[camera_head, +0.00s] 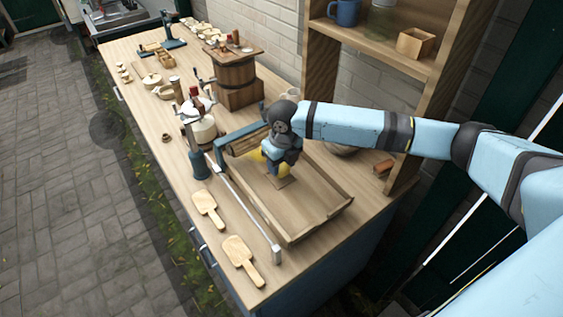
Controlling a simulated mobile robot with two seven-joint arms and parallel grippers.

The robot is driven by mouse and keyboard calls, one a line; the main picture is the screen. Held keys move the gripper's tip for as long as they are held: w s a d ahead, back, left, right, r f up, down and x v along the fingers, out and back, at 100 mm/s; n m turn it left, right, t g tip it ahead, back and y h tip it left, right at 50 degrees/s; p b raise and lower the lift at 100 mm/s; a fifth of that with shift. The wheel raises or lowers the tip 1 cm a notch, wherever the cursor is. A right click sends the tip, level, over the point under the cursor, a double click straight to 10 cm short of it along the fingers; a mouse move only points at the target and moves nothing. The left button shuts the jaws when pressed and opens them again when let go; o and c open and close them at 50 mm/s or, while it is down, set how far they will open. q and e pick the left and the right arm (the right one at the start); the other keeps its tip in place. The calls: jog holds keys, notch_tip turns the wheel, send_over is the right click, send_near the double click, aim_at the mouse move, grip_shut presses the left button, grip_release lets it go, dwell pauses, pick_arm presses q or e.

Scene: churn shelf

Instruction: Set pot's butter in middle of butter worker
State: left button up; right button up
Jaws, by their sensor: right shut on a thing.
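The butter worker (315,195) is a shallow wooden tray with a raised rim. A wooden roller (246,142) lies across its far end. My right gripper (279,177) points down over the far half of the tray and is shut. Which vessel is the pot is unclear. My left gripper is not in view.
Two wooden paddles (243,259) lie along the front edge of the wooden table (180,205). A glass jar churn (203,130) and a barrel churn (235,72) stand beyond the tray. A shelf with a blue mug (346,12) rises behind. The tray's near half is bare.

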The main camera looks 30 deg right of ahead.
jog(key=shift+r, duration=0.1)
jog(key=shift+p, duration=0.55)
dwell(0.5)
jog(key=shift+p, duration=0.45)
jog(key=shift+f, duration=0.8)
dwell(0.4)
jog(key=shift+p, duration=0.35)
dwell(0.8)
